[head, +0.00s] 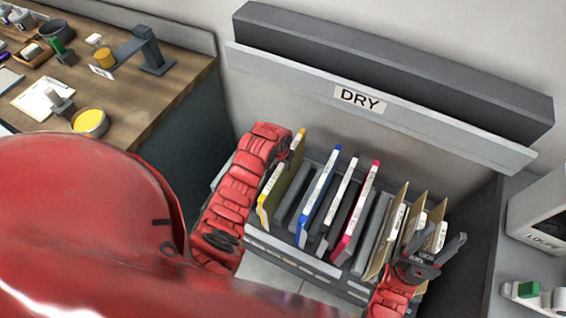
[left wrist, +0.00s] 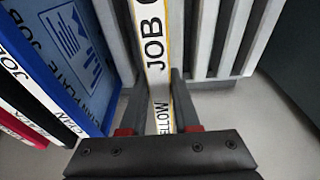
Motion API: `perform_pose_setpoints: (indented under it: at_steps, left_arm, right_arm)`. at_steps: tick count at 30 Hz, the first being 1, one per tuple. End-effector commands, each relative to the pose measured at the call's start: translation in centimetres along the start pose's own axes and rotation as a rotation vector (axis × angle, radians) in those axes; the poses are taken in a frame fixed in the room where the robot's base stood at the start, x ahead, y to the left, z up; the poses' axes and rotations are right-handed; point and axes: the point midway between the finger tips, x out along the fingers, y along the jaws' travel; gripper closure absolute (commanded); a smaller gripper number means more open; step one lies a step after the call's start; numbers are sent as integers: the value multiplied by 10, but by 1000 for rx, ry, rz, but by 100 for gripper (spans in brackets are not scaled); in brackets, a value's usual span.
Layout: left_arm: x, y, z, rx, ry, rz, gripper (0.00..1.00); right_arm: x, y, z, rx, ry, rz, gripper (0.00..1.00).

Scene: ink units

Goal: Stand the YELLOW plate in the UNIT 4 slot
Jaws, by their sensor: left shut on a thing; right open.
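The yellow plate (head: 279,183) has a yellow edge and a white label strip. It stands upright at the left end of a dark slotted rack (head: 300,258). In the left wrist view the plate's label (left wrist: 155,50) shows "YELLOW" and "JOB". My left gripper (left wrist: 157,108) is shut on its label edge; in the head view my red left arm hides the fingers. I cannot tell whether the plate's bottom rests in the rack. My right gripper (head: 432,247) is open and empty beside the rack's right end. No UNIT 4 slot is readable here.
A blue-edged plate (head: 318,196), a black-and-white one (head: 339,200) and a magenta-edged one (head: 356,212) stand to the right. Brown labelled sleeves (head: 391,228) fill the rack's right end. A DRY shelf (head: 300,75) is behind. A wooden bench (head: 150,100) is at left.

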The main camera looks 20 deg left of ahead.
Motion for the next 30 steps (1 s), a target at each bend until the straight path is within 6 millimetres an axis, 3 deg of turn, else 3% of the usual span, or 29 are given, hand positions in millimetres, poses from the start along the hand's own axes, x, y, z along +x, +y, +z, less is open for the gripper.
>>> perform_pose_setpoints:
  at_steps: [30]
  left_arm:
    - [10, 0, 2, 0, 2, -1, 100]
  right_arm:
    - [-7, 0, 1, 0, 0, 0, 50]
